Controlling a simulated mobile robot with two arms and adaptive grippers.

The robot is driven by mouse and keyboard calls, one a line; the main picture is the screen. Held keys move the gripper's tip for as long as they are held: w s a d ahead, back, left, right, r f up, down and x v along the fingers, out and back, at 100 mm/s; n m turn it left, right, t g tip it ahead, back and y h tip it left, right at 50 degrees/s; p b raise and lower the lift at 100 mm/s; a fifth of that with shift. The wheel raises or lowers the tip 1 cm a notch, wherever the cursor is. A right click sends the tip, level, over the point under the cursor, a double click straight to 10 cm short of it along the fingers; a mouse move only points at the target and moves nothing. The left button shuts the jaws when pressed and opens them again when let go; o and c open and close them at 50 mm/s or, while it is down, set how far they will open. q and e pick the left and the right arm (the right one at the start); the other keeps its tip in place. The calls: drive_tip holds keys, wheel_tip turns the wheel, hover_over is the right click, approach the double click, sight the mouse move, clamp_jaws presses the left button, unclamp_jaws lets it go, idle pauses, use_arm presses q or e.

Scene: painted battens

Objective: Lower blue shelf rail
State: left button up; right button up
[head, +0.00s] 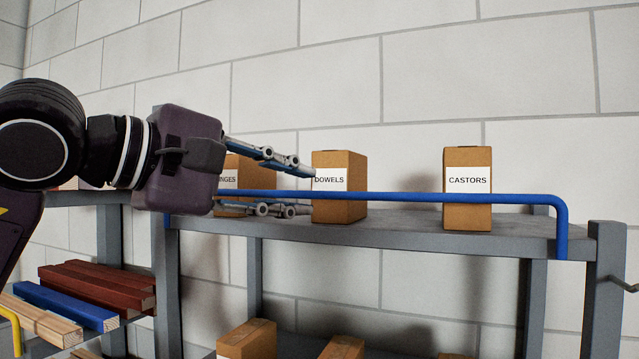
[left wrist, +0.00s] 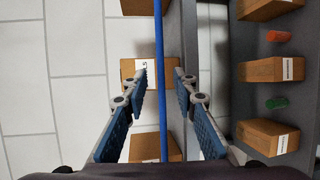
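The blue shelf rail (head: 400,197) runs level along the front of the upper grey shelf, across the front of the boxes. It bends down at its right end to the shelf's front edge. My left gripper (head: 310,190) is open, with one finger above the rail and one below. In the left wrist view the rail (left wrist: 160,110) passes between the two spread fingers (left wrist: 160,73), with a gap on both sides. The rail's left part is hidden behind my gripper. My right gripper is not in view.
Behind the rail stand a DOWELS box (head: 340,205), a CASTORS box (head: 467,212) and a partly hidden box (head: 240,165). Several cartons (head: 248,342) sit below. Red, blue and bare battens (head: 65,303) lie at lower left. A grey post (head: 603,290) stands at right.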

sight(318, 195)
use_arm(q)
drive_tip(key=shift+w+d+p, duration=0.3)
drive_tip(key=shift+w+d, duration=0.2)
drive_tip(key=shift+d, duration=0.05)
drive_tip(key=x, duration=0.3)
drive_tip(key=shift+w+d+f+p, duration=0.15)
drive_tip(key=shift+d+p, duration=0.05)
drive_tip(key=shift+p, duration=0.15)
drive_tip(key=shift+w+d+f, duration=0.1)
drive_tip(key=shift+w+d, duration=0.1)
drive_tip(key=shift+s+a, duration=0.15)
drive_tip(key=shift+a, duration=0.1)
drive_tip(key=shift+c, duration=1.1)
clamp_jaws()
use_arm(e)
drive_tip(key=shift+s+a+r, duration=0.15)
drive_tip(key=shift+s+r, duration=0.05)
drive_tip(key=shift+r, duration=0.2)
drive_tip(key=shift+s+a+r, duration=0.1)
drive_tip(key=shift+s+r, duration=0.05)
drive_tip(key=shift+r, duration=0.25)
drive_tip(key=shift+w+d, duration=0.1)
